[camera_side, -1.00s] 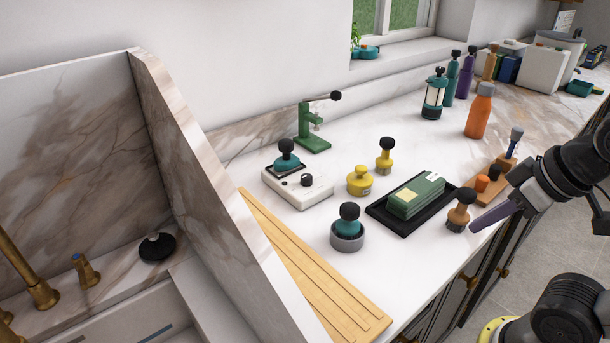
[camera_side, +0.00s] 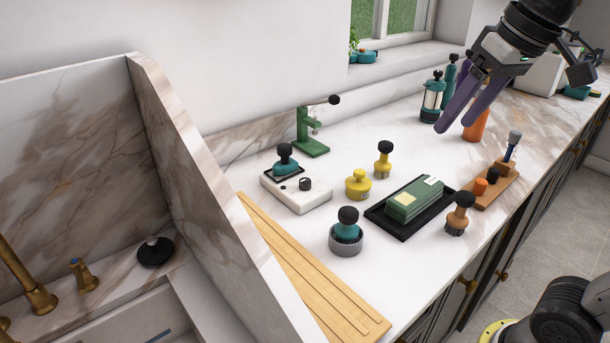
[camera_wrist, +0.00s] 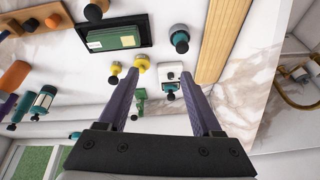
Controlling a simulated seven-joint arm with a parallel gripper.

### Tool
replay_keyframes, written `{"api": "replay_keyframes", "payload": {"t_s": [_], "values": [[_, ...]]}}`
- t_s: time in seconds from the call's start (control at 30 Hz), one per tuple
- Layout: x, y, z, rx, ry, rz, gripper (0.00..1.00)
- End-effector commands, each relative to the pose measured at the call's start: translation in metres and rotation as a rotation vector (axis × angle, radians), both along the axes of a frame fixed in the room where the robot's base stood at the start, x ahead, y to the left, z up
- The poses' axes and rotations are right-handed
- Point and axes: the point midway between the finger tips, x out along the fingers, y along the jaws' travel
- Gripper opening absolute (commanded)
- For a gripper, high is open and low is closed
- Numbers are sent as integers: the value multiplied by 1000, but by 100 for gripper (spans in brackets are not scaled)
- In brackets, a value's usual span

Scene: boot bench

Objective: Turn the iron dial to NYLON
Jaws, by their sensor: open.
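The iron unit is a white base (camera_side: 314,196) on the counter, with a teal, black-knobbed iron (camera_side: 285,158) on a dark pad at its back left. A small black dial (camera_side: 305,183) sits on the base top, front right of the iron. Its markings are too small to read. My gripper (camera_side: 455,131) has two purple fingers, apart and empty, high above the counter, well right of the unit. In the wrist view the white base (camera_wrist: 176,73) shows small and far off, between the fingertips of my gripper (camera_wrist: 159,74). I cannot read the dial there.
A green press (camera_side: 309,145) stands behind the unit. Yellow knobbed pieces (camera_side: 358,186) stand to its right, a teal brush in a grey cup (camera_side: 346,240) in front. A black tray (camera_side: 400,228) holds a green box. A wooden board (camera_side: 310,275) and marble wall lie left.

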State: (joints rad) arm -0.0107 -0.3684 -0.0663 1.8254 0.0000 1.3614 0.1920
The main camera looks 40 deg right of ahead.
Motion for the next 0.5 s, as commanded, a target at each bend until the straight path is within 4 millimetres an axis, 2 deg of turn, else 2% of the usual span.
{"api": "replay_keyframes", "payload": {"t_s": [0.03, 0.1, 0.23, 0.37, 0.5], "values": [[20, 1, 12, 5, 17, -9, 66], [43, 2, 25, 11, 39, -24, 66], [86, 5, 40, 20, 80, -47, 66], [131, 8, 43, 26, 124, -64, 66], [178, 12, 34, 29, 171, -80, 66]]}}
